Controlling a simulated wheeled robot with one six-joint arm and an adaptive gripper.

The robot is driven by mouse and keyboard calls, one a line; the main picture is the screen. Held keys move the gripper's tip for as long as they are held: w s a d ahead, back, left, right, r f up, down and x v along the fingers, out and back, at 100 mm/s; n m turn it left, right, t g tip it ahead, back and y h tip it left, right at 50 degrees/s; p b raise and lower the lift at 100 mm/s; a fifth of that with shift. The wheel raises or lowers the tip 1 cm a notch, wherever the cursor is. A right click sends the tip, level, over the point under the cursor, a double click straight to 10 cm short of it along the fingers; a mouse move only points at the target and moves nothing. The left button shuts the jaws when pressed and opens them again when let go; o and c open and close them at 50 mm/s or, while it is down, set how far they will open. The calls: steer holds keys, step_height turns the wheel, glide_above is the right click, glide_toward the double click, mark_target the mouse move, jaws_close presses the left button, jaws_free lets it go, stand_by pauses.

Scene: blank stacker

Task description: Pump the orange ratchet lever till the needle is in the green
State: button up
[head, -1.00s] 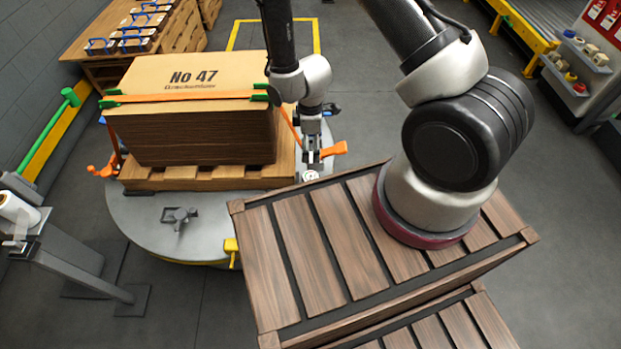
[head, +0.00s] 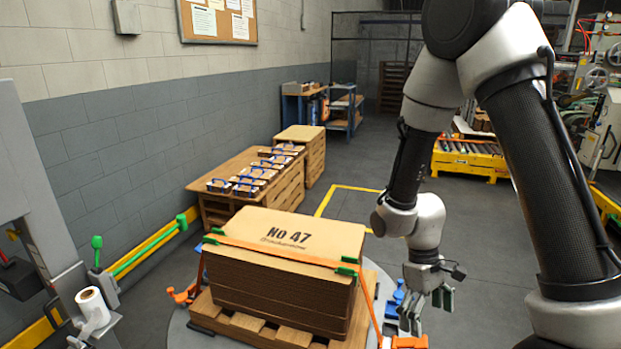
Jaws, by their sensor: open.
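The orange ratchet lever (head: 410,342) shows at the bottom edge of the head view, right of the pallet, partly cut off. My gripper (head: 427,308) is open and empty, pointing down just above and to the right of the lever, apart from it as far as I can tell. An orange strap (head: 285,256) runs over the cardboard stack (head: 283,262) marked No 47, past green corner guards, and down toward the lever. The needle and its green zone cannot be made out in this view.
The stack sits on a wooden pallet (head: 245,326) on a round grey turntable (head: 180,335). Another orange fitting (head: 182,293) is at its left. A stretch-film roll (head: 93,306) stands at the lower left. The floor right of my gripper is clear.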

steer(key=s+d+r+m+t, duration=0.2)
steer(key=d+r, duration=0.1)
steer(key=r, duration=0.7)
steer(key=s+d+r+m+t+y, duration=0.1)
steer(key=s+d+r+m+t, duration=0.1)
steer(key=r, duration=0.8)
steer(key=s+d+r+m+t, duration=0.3)
steer(key=s+d+r+t, duration=0.1)
steer(key=r, duration=0.6)
steer(key=shift+s+d+r, duration=0.15)
steer(key=shift+d+r, duration=0.15)
steer(key=shift+d, duration=0.3)
